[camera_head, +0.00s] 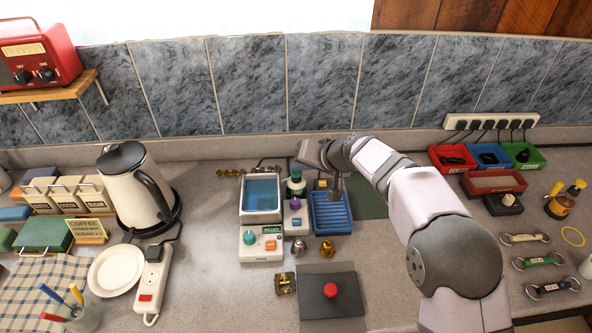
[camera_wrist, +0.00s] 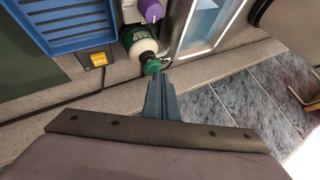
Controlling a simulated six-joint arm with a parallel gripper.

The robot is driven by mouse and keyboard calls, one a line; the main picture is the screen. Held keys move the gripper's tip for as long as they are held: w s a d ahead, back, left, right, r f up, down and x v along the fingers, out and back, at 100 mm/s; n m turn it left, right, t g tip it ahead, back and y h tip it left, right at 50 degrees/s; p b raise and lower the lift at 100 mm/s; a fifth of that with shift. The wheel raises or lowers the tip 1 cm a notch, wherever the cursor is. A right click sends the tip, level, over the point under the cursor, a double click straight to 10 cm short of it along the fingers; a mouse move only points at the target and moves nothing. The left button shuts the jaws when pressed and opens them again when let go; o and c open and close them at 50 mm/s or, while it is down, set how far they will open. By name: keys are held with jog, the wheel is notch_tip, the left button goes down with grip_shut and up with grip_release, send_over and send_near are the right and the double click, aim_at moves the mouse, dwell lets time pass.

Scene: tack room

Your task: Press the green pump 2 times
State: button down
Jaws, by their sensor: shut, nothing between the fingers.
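A metal basin of blue liquid (camera_head: 262,187) is to the left, and a blue ribbed tray (camera_head: 331,222) to the right. A tiled wall (camera_head: 255,85) rises close behind. A red button (camera_head: 330,290) sits nearer the front.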

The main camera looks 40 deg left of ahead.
jog(key=shift+f, duration=0.1)
dwell(0.3)
jog(key=shift+r+p, duration=0.5)
jog(key=shift+r, duration=0.45)
notch_tip(320, 180, up, 6)
jog(key=p, duration=0.3)
jog(key=shift+p, duration=0.4)
dwell(0.4)
notch_tip(320, 180, up, 6)
jog(key=p, duration=0.4)
send_over(299, 175)
jog(key=shift+w, duration=0.1)
dwell(0.4)
